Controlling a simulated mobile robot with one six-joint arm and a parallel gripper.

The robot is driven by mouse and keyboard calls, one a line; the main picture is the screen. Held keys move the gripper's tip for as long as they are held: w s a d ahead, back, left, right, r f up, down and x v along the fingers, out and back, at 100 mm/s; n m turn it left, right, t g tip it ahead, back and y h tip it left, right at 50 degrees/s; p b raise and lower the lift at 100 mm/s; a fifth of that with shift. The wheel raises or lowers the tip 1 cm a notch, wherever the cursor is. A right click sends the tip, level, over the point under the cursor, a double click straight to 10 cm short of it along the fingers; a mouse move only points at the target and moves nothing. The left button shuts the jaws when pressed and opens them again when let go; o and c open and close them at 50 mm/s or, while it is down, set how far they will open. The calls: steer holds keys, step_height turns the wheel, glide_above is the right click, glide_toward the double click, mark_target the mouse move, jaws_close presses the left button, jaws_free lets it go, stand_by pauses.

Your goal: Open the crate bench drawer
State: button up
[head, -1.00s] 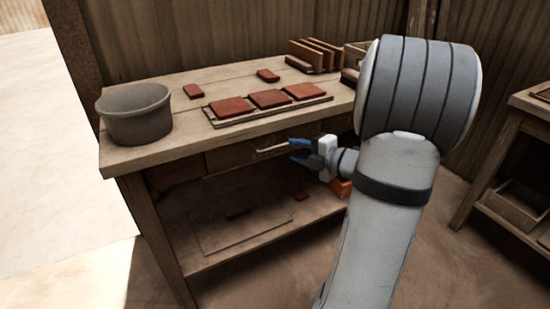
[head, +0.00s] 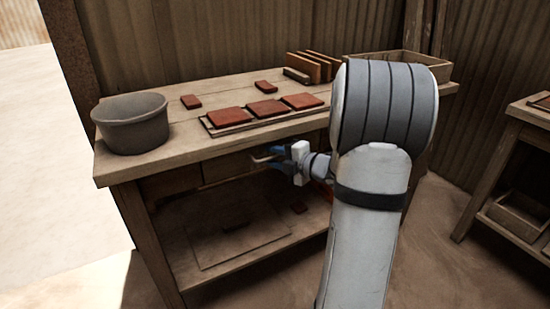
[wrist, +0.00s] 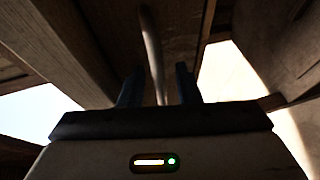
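The crate bench (head: 180,135) is a wooden table with a drawer front (head: 222,170) under its top. The drawer looks flush with the bench front. Its pale bar handle (wrist: 152,45) runs between my fingers in the wrist view. My gripper (head: 264,156) is at the handle in the head view, its blue fingers largely hiding it. In the wrist view my gripper (wrist: 158,82) is open, with one dark finger on each side of the bar and gaps showing. Contact with the bar cannot be told.
On the bench top are a grey bucket (head: 133,124), several red tiles (head: 266,108), wooden slats (head: 318,66) and a wooden tray (head: 400,66). A lower shelf (head: 205,265) lies under the drawer. Another bench (head: 515,180) stands at right. Floor in front is open.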

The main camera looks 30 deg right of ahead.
jaws_close()
steer(key=shift+s, duration=0.15)
stand_by(0.4)
